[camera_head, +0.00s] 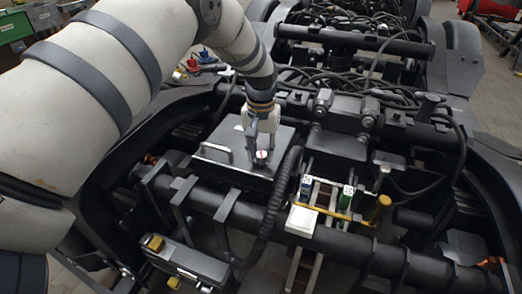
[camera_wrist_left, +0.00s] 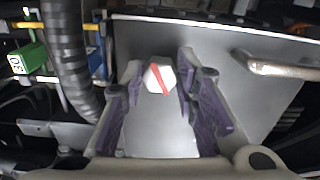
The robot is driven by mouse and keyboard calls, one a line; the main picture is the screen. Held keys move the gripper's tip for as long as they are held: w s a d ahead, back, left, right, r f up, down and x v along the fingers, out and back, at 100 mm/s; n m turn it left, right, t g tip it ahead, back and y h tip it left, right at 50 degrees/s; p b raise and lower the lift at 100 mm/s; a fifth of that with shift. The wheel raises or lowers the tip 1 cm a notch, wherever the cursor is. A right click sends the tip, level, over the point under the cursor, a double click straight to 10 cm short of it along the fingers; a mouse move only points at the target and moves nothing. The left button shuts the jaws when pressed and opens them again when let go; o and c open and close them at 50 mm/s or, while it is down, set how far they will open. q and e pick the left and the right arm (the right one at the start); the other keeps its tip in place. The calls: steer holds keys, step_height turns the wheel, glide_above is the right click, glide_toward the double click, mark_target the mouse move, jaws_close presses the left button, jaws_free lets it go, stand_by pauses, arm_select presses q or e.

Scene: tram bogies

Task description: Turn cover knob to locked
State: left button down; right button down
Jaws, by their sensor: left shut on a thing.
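The cover (camera_head: 236,166) is a flat grey lid with a bar handle (camera_head: 216,152) on its left side in the head view. The cover knob (camera_head: 261,154) is small and white and stands on the lid; in the left wrist view it is a white hexagonal knob (camera_wrist_left: 159,76) with a red line running a little slanted from upper left to lower right. My left gripper (camera_head: 262,150) points down over the knob. Its purple-padded fingers (camera_wrist_left: 163,92) stand on both sides of the knob and are shut on it. My right gripper is in neither view.
A ribbed black hose (camera_head: 282,195) runs right beside the cover. A white box (camera_head: 301,221), a green-marked part (camera_head: 346,197) and a yellow bar (camera_head: 331,212) lie to its right. Dark bogie beams and cables surround the cover. A yellow-capped part (camera_head: 383,201) stands farther right.

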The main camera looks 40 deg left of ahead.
mark_target(260, 155)
arm_select(q)
steer(key=m, duration=0.5)
steer(key=shift+a+m, duration=0.1)
steer(key=shift+m, duration=0.3)
stand_by(0.4)
steer(key=c, duration=1.2)
jaws_free()
steer(key=shift+c, duration=0.2)
step_height(260, 155, up, 12)
